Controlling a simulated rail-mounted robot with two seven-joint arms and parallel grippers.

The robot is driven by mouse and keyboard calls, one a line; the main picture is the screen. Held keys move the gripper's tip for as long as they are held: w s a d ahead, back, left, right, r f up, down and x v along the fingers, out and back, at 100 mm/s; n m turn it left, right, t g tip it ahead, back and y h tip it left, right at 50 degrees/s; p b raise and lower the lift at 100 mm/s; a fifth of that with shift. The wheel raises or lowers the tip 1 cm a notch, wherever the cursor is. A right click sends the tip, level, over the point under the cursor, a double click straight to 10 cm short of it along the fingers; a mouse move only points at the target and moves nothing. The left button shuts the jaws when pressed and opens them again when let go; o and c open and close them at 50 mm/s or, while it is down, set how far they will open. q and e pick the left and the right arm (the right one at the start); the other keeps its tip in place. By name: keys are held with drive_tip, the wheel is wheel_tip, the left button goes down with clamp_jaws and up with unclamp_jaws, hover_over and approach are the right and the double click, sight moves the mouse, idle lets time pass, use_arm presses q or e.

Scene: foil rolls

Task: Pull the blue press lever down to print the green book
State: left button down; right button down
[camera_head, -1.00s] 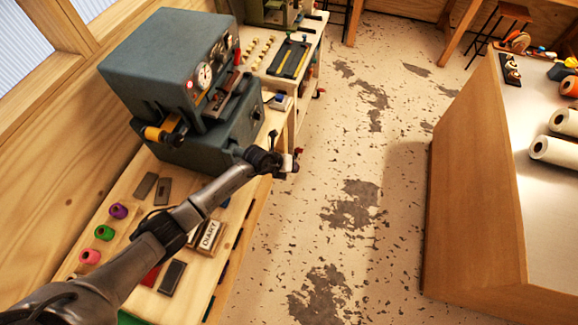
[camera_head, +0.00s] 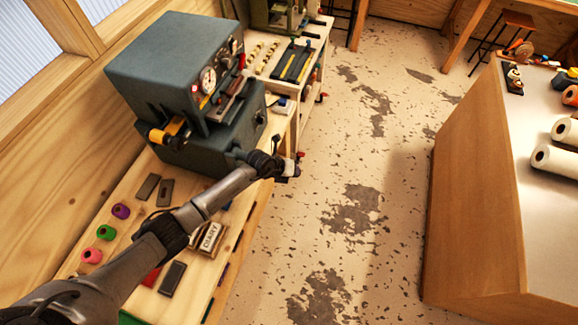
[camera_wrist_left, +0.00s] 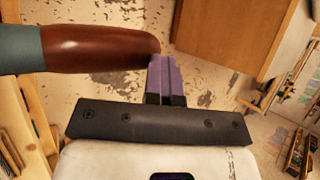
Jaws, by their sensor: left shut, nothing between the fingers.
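The blue-grey press (camera_head: 180,65) stands on the wooden bench at the left, with gauges on its front. My left gripper (camera_head: 294,168) is beside its lower right side, past the bench edge. In the left wrist view, my shut, empty purple fingers (camera_wrist_left: 166,78) are close to a handle with a red-brown grip (camera_wrist_left: 100,47) and a blue-grey shaft (camera_wrist_left: 18,50), which looks like the press lever. The grip's rounded end overlaps the fingertips in the picture; I cannot tell whether they touch. In the head view my arm hides most of the lever. I cannot make out the green book.
Purple (camera_head: 121,211), green (camera_head: 106,232) and pink (camera_head: 92,256) rolls lie on the bench, with a diary box (camera_head: 209,238) and dark blocks near my arm. A wooden counter (camera_head: 478,200) with white rolls stands at the right. The floor between is clear.

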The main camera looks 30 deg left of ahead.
use_arm(q)
drive_tip(key=s+d+r+p, duration=0.1)
drive_tip(key=s+r+p, duration=0.2)
drive_tip(key=r, duration=0.9)
drive_tip(key=s, duration=0.3)
drive_tip(key=shift+s+r+p, duration=0.15)
drive_tip(key=shift+r+p, duration=0.05)
drive_tip(key=shift+p, duration=0.15)
drive_tip(key=shift+d, duration=0.1)
idle(0.6)
